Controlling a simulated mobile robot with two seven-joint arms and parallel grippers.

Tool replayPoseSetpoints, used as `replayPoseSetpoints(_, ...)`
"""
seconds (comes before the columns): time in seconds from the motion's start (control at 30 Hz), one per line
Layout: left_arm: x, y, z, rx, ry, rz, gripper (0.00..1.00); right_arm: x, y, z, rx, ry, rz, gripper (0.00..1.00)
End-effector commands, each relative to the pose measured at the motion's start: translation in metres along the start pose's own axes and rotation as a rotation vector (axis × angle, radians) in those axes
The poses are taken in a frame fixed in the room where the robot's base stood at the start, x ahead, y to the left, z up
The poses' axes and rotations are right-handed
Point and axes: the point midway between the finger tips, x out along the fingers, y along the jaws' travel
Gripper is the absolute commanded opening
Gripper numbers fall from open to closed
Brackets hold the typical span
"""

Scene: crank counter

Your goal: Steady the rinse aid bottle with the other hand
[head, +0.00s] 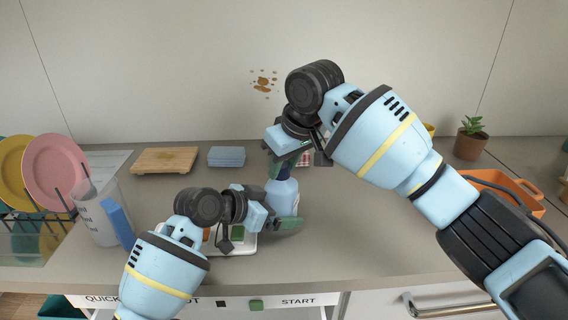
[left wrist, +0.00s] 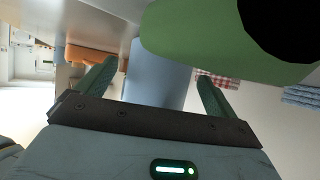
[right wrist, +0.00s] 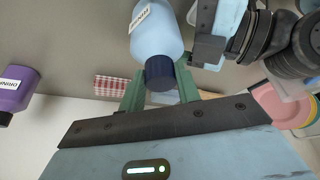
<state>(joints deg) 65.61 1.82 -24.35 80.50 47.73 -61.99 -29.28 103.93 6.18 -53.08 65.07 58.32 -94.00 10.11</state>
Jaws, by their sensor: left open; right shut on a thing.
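The rinse aid bottle (head: 282,194) is light blue and stands on the counter in the middle of the head view. In the right wrist view the bottle (right wrist: 157,32) shows part of its label and a dark blue cap (right wrist: 160,73). My right gripper (right wrist: 160,92) is shut on the cap from above. My left gripper (head: 284,212) is low beside the bottle, open. In the left wrist view a blue surface, apparently the bottle (left wrist: 160,75), lies between its spread fingers; contact cannot be told. The bottle's lower part is partly hidden by my left gripper in the head view.
A white panel (head: 246,247) with coloured squares lies by my left gripper. An orange tray (head: 520,192) and potted plant (head: 471,140) are right.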

Motion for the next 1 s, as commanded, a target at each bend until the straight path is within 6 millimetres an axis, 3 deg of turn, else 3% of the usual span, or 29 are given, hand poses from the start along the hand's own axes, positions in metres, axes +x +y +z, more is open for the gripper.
replayPoseSetpoints(0.4, 0.005, 0.0003, -0.0001, 0.0, 0.0, 0.0, 0.94, -0.0007, -0.0001, -0.0004, 0.0, 0.001, 0.0, 0.12)
replayPoseSetpoints(0.8, 0.0048, 0.0001, 0.0, -0.001, 0.0, 0.0, 0.42, -0.0007, -0.0001, -0.0004, 0.0, 0.001, 0.0, 0.12)
replayPoseSetpoints(1.0, 0.0047, 0.0, 0.0001, -0.001, 0.0, 0.0, 0.39, -0.0007, -0.0001, -0.0004, 0.0, 0.001, 0.0, 0.12)
